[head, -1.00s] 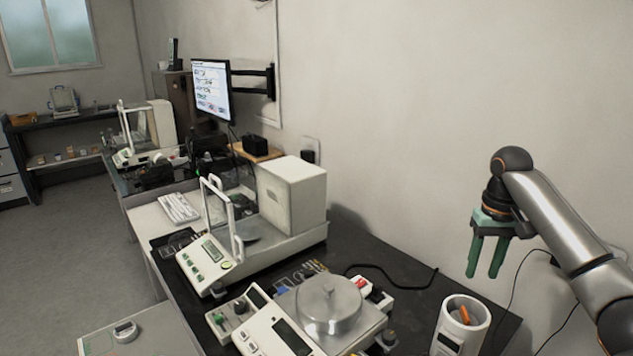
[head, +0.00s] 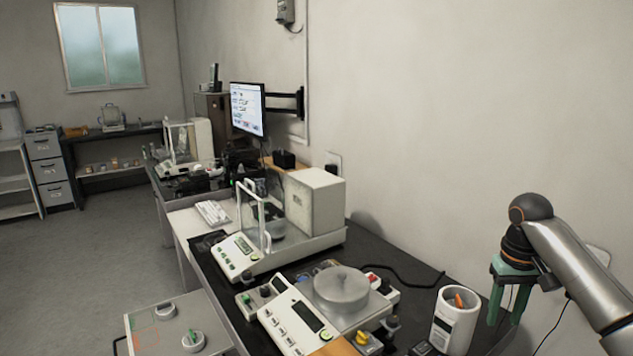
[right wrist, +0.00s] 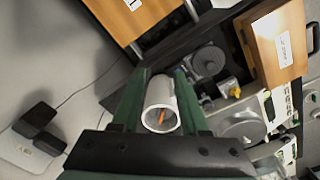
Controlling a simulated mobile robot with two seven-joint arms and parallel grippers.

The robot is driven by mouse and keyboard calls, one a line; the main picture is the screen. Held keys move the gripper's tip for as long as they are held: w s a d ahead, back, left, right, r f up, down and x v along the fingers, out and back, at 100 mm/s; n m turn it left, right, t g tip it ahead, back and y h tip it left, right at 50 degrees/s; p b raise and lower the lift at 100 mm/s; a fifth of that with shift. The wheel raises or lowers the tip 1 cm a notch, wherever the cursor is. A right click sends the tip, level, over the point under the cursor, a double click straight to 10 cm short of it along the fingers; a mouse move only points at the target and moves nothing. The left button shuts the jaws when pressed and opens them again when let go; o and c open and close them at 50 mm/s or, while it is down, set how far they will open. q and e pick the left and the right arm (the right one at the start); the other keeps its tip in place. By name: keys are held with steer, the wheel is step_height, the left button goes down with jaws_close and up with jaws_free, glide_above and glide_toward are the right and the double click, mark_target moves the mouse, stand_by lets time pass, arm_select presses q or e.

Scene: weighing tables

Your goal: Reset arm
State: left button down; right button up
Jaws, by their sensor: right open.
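My right gripper (head: 506,320) is at the right of the head view, beside the white cup and apart from it. Its green fingers are spread and point down, with nothing held between them. In the right wrist view, the open fingers (right wrist: 162,76) frame the white cup (right wrist: 160,101), which lies in the line of sight between them. My left gripper is in neither current view.
The white cup (head: 456,325), with an orange item inside, stands near the black table's right edge. A balance with a round metal pan (head: 340,288) and a glass-shielded balance (head: 315,205) stand left of it. The wall is close behind.

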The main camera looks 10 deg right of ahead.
steer(key=s+a+f+n+t, duration=0.1)
steer(key=s+a+f+n, duration=0.25)
steer(key=a+f, duration=0.55)
steer(key=s+a+f+n, duration=0.2)
steer(key=s+a+f, duration=0.2)
steer(key=a+f, duration=0.5)
steer(key=s+a+f+t+y, duration=0.1)
steer(key=s+a+f, duration=0.3)
steer(key=s, duration=0.6)
steer(key=s+d+r+m+t, duration=0.1)
steer(key=s+r+t, duration=0.15)
steer(key=s, duration=0.65)
arm_select(q)
steer(key=shift+w, duration=0.5)
arm_select(e)
steer(key=w+a+f+t+y, duration=0.1)
steer(key=w+a+f+t, duration=0.1)
steer(key=f, duration=0.3)
steer(key=w+a+f+t, duration=0.2)
steer(key=f, duration=0.4)
steer(key=shift+w+a+f+t+y, duration=0.15)
steer(key=shift+w+a+t+y, duration=0.05)
steer(key=shift+t+y, duration=0.2)
